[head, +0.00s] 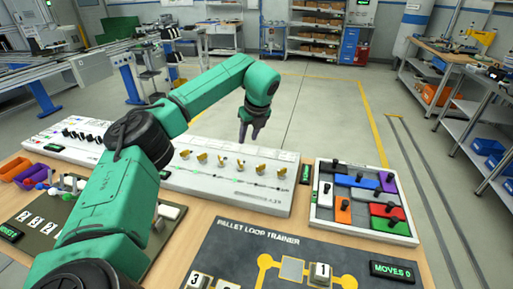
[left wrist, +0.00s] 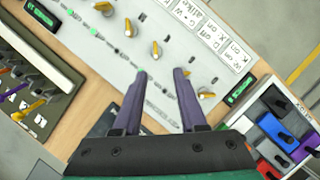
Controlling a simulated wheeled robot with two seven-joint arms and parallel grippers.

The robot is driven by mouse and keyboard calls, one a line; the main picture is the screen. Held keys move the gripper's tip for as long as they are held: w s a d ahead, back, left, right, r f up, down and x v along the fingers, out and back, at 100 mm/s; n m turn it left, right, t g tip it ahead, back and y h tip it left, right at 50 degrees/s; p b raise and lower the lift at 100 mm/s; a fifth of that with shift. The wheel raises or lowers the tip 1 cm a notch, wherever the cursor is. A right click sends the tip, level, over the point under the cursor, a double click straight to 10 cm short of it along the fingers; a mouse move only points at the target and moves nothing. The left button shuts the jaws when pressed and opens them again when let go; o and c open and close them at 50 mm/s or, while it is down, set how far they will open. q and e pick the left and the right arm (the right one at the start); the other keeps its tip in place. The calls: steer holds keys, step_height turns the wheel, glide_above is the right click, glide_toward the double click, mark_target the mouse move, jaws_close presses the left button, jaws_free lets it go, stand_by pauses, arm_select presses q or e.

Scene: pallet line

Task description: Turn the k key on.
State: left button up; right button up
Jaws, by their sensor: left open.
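A pale key panel (head: 227,184) lies across the middle of the table, with a row of several yellow keys (head: 240,165). The panel also shows in the left wrist view (left wrist: 120,20), with keys such as one yellow key (left wrist: 156,49) ahead of the fingers. Printed cards (left wrist: 208,35) sit along its edge; their text is too small to read surely, so I cannot tell which key is k. My left gripper (head: 250,137) is open and empty, pointing down above the panel's right half. It also shows in the left wrist view (left wrist: 161,74), apart from the keys. My right gripper is out of view.
A board of coloured blocks (head: 363,202) lies right of the panel. The dark pallet loop trainer (head: 255,240) lies in front, with a "MOVES 0" display (head: 394,271). Orange and purple bins (head: 32,172) stand at the left. My left arm crosses over the table's left side.

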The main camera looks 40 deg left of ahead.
arm_select(q)
steer(key=p, duration=0.2)
glide_toward(240, 161)
steer(key=x, duration=0.8)
steer(key=shift+a+f+p, duration=0.1)
steer(key=shift+f+p, duration=0.15)
steer(key=shift+p, duration=0.1)
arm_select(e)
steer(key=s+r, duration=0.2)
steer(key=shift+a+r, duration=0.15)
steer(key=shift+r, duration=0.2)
arm_select(q)
steer(key=shift+c, duration=0.3)
jaws_close()
